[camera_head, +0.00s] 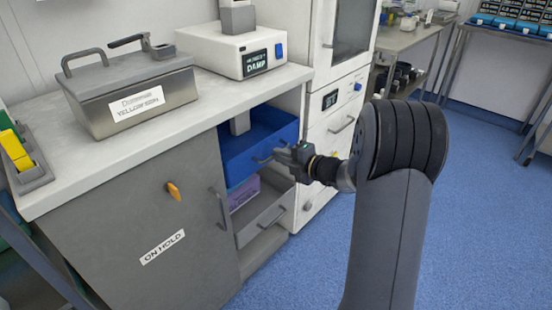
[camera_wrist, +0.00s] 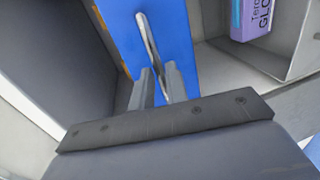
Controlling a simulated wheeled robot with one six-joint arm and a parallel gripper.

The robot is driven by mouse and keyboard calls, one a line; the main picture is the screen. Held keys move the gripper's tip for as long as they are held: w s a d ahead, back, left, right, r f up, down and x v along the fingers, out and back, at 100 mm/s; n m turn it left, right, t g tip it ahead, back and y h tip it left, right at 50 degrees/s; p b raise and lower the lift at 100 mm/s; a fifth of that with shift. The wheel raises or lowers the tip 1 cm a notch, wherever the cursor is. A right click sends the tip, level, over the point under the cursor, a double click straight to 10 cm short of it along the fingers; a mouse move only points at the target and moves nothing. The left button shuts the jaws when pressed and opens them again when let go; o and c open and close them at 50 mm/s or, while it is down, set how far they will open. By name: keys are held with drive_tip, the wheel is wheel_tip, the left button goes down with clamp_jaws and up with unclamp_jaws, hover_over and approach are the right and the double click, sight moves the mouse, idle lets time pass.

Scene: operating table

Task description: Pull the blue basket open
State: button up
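The blue basket (camera_head: 247,165) sits in an open bay under the counter, its inside partly visible from above. My gripper (camera_head: 285,154) is at the basket's front, at its thin metal handle. In the wrist view, the blue front (camera_wrist: 175,30) fills the upper middle, with the silvery handle (camera_wrist: 147,35) running down between my two fingers (camera_wrist: 159,82). The fingers stand apart, one on each side of the handle. Blue shows in the gap, and no firm contact is visible. The handle's lower end is partly hidden by the fingers.
A purple box (camera_head: 243,193) lies in a grey compartment below the basket. A grey door marked ON HOLD (camera_head: 130,225) is on the left, white drawers (camera_head: 335,125) on the right. A metal container (camera_head: 130,90) and a white device (camera_head: 230,52) stand on the counter. Blue floor (camera_head: 480,220) is clear.

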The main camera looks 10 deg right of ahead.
drive_tip(key=shift+x, duration=1.4)
drive_tip(key=shift+c, duration=0.3)
clamp_jaws()
drive_tip(key=shift+s, duration=0.1)
drive_tip(key=f+p+v, duration=0.2)
drive_tip(key=p+v, duration=0.3)
drive_tip(key=v, duration=0.8)
drive_tip(key=s+f+p+v, duration=0.1)
drive_tip(key=f+p+v, duration=0.2)
drive_tip(key=v, duration=1)
drive_tip(key=shift+d+f+p, duration=0.2)
drive_tip(key=shift+d+p, duration=0.15)
drive_tip(key=shift+p, duration=1.4)
drive_tip(key=shift+o, duration=0.3)
unclamp_jaws()
